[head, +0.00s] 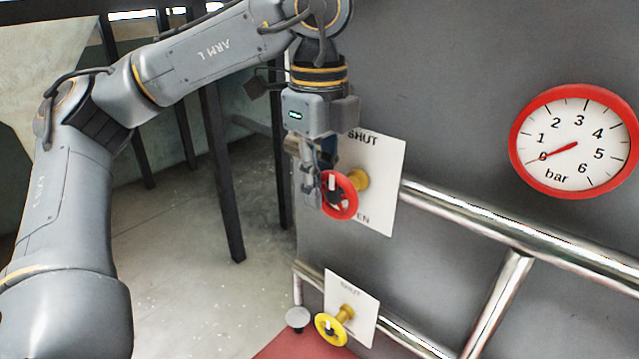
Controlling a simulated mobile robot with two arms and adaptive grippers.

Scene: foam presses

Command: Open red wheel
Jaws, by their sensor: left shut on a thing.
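The red wheel (350,203) sits on a yellow stem in front of a white plate (385,180) on the grey wall. The plate reads SHUT at the top; the lower word is partly covered, with "EN" showing. My left gripper (318,190) points down from above, and its fingers are shut on the left part of the red wheel's rim. The fingers and the gripper body hide part of the wheel and plate. A white mark shows on the wheel near its upper left. My right gripper is not in view.
A yellow wheel (331,329) with its own SHUT plate (362,300) is below. A red-rimmed gauge (573,142) has its needle near 0 bar. Metal pipes (500,232) run along the wall at right. Dark posts (222,170) stand at left.

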